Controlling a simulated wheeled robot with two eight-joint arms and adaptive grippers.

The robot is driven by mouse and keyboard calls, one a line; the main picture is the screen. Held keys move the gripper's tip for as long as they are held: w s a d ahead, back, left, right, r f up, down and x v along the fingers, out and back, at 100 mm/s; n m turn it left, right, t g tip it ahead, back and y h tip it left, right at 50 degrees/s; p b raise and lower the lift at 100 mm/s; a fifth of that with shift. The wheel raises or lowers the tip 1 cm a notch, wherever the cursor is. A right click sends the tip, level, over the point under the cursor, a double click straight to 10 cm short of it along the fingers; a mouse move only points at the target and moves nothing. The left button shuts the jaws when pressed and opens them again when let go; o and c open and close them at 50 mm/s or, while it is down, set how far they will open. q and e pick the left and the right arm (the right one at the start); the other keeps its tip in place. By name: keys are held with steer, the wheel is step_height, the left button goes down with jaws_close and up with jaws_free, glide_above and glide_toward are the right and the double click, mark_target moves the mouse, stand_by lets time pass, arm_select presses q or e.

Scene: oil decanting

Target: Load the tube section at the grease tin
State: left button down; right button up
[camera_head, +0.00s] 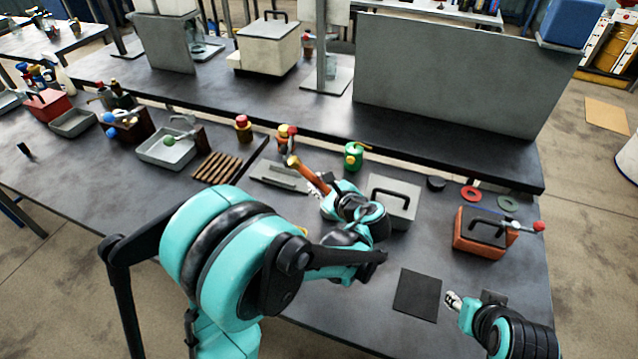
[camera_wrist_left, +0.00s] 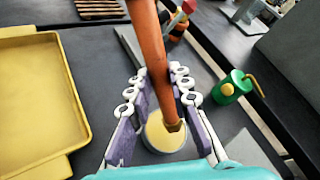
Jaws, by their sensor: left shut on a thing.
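The orange-brown tube section (camera_head: 313,180) is held in my left gripper (camera_head: 334,194), tilted, with a yellowish upper end in the head view. In the left wrist view the tube (camera_wrist_left: 153,50) runs down between the two fingers of my left gripper (camera_wrist_left: 158,88). Its lower end overlaps the pale yellow fill of the round grease tin (camera_wrist_left: 158,142). I cannot tell whether it touches the fill. The tin is hidden behind my arm in the head view. My right gripper (camera_head: 454,300) is at the lower right; its fingers are too small to read.
A yellow tray (camera_wrist_left: 80,125) lies left of the tin. A green oil can (camera_head: 353,157) stands behind my left gripper. A grey block with a handle (camera_head: 400,190) is beside it. A red-brown box (camera_head: 478,240) and a dark mat (camera_head: 417,294) are to the right.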

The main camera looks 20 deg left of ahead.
arm_select(q)
steer(key=shift+f+b, duration=0.7)
stand_by(1.6)
steer(key=shift+r, duration=0.1)
step_height(320, 180, up, 7)
steer(key=p, duration=0.5)
stand_by(0.8)
